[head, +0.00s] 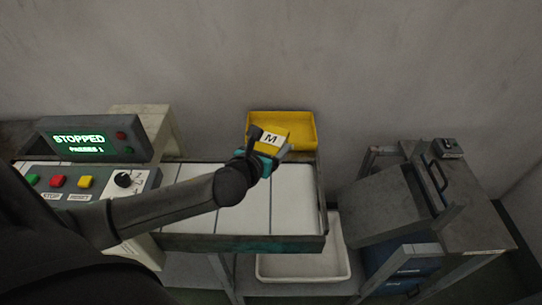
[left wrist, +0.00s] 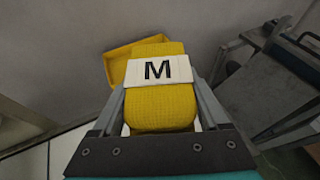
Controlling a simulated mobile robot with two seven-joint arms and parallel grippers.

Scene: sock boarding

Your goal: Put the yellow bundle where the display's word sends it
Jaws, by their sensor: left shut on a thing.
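The display (head: 78,143) at the left in the head view reads STOPPED, with a smaller line below that looks like PRESSES 1. My left gripper (head: 270,148) is shut on the yellow bundle (head: 270,139), which has a white band marked M. In the left wrist view the bundle (left wrist: 161,110) sits between the two fingers. It is held in front of a yellow tray (head: 311,130) at the back; the tray also shows in the left wrist view (left wrist: 118,64). My right gripper is not in view.
A white-topped conveyor (head: 235,218) runs below my left arm. A control panel with green, red and yellow buttons (head: 57,182) and a black knob (head: 123,179) is at left. A white bin (head: 300,267) stands low in front. A grey cabinet (head: 385,205) is at right.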

